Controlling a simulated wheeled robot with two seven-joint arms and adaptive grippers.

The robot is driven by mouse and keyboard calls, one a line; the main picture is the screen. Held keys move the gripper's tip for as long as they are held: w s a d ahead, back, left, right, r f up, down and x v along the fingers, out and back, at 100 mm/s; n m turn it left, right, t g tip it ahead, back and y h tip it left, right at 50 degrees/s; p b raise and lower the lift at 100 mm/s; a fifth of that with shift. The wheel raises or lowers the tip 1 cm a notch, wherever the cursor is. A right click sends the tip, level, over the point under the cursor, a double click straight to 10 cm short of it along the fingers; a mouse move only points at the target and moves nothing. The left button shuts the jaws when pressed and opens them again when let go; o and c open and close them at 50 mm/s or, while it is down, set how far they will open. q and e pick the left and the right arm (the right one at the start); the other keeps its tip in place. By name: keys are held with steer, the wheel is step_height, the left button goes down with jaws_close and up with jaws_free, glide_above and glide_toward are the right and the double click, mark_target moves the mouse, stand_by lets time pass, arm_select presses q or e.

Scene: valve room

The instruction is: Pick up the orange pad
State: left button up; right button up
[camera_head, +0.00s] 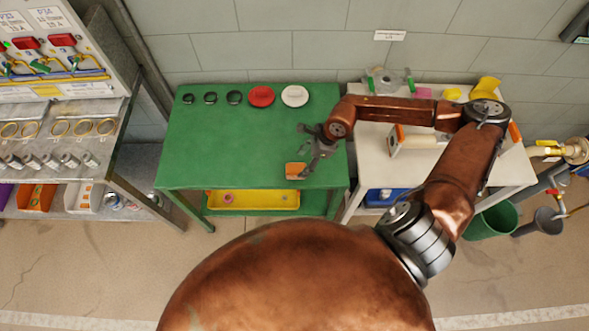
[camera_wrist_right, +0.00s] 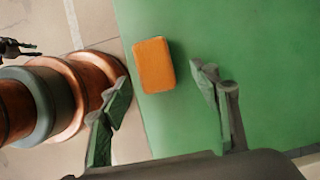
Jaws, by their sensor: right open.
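The orange pad (camera_head: 295,170) lies on the green table (camera_head: 215,145) near its front edge, toward the right side. In the right wrist view the pad (camera_wrist_right: 154,65) is a rounded orange block lying flat, ahead of and between the fingers. My right gripper (camera_head: 313,148) is above the table beside the pad, with its open fingers partly overlapping the pad in the head view. In the right wrist view the gripper (camera_wrist_right: 165,105) is open and nothing is between its fingertips.
A yellow tray (camera_head: 253,200) sits on the lower shelf. A white table (camera_head: 512,170) with several objects stands right, a panel rack left. The green table's middle is clear.

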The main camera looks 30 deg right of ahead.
mark_target(297, 168)
steer(key=x, duration=0.5)
steer(key=shift+s+a+f, duration=0.1)
steer(key=shift+a+f, duration=0.15)
steer(key=shift+a, duration=0.2)
steer(key=shift+c, duration=0.6)
steer(key=c, duration=1)
steer(key=shift+r, duration=0.1)
steer(key=shift+r, duration=0.4)
step_height(297, 168, up, 2)
steer(key=shift+r, duration=0.2)
steer(key=s+r, duration=0.3)
steer(key=s, duration=0.1)
steer(key=s+a+r, duration=0.1)
steer(key=s+r, duration=0.2)
steer(key=s, duration=0.2)
steer(key=s+a+r+p, duration=0.1)
steer(key=s+r, duration=0.2)
steer(key=s, duration=0.2)
steer(key=shift+a+r, duration=0.25)
steer(key=shift+r, duration=0.1)
